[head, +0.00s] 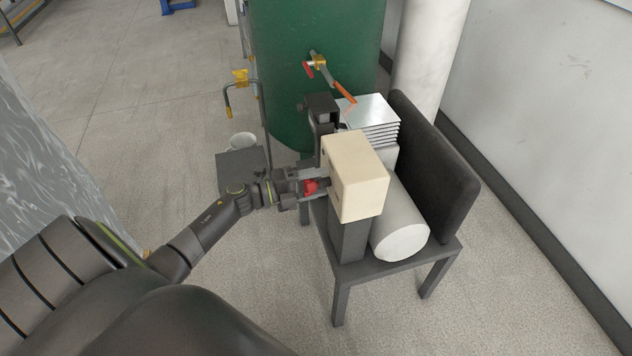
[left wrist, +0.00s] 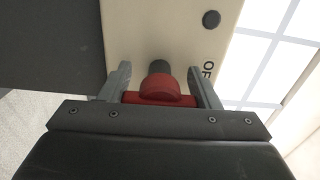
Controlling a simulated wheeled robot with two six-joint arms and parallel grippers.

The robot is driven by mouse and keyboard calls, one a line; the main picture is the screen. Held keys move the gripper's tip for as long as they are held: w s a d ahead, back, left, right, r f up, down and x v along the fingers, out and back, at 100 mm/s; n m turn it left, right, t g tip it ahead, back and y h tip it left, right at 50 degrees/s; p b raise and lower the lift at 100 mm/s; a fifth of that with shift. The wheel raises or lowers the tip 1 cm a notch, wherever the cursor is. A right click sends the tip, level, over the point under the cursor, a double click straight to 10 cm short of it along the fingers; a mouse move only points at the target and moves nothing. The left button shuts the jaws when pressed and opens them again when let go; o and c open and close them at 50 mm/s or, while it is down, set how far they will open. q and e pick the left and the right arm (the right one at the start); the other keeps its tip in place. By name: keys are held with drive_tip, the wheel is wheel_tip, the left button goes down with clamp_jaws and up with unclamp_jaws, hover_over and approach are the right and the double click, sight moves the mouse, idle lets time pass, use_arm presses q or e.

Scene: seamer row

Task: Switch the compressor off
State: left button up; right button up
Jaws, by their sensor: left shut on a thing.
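The compressor's cream switch box (head: 357,180) stands on a dark post in front of a pale lying cylinder (head: 402,232). A red switch knob (head: 311,187) sticks out of the box's left face. In the left wrist view the red knob (left wrist: 158,90) sits on a dark stub between the fingers. My left gripper (head: 314,187) is shut on the red knob. My right gripper is not in view.
The dark stand (head: 345,272) carries the box, cylinder and an upright dark panel (head: 432,160). A stack of metal sheets (head: 372,110) lies behind the box. A green tank (head: 300,80) with pipes stands beyond. A white cup-like vessel (head: 242,140) is at left. Floor in front is clear.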

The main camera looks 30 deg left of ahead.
use_arm(q)
drive_tip(key=o, duration=1)
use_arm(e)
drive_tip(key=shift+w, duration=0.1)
use_arm(q)
drive_tip(key=shift+b+v, duration=1)
drive_tip(key=shift+v, duration=7.75)
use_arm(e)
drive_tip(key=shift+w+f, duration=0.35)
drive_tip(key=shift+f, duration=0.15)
use_arm(q)
drive_tip(key=shift+d, duration=0.1)
